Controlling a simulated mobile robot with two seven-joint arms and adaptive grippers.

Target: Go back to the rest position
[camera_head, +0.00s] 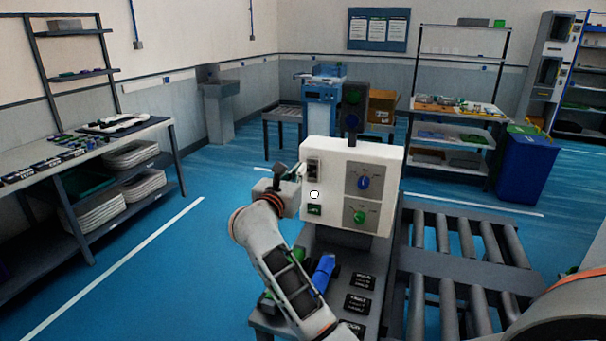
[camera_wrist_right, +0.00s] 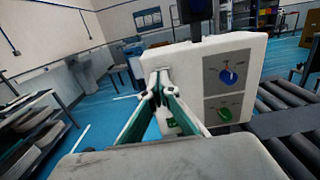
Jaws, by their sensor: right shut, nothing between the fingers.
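My right gripper (camera_head: 298,171) is at the left side of a white control panel (camera_head: 340,215). In the right wrist view its two fingers (camera_wrist_right: 158,78) meet at the tips, shut and empty, in front of the panel (camera_wrist_right: 240,58). I cannot tell whether the fingertips touch the panel. The panel has a blue knob (camera_head: 363,183), a green knob (camera_head: 359,217), a dark switch (camera_head: 313,170), a white round button (camera_head: 314,194) and a small green switch (camera_head: 314,209). My left gripper is not in view.
A roller conveyor (camera_head: 470,245) runs to the right of the panel. A blue object (camera_head: 323,272) and black labelled blocks (camera_head: 357,304) lie on the bench below it. A workbench (camera_head: 150,127) stands at left, a blue bin (camera_head: 527,165) at right. The blue floor at left is open.

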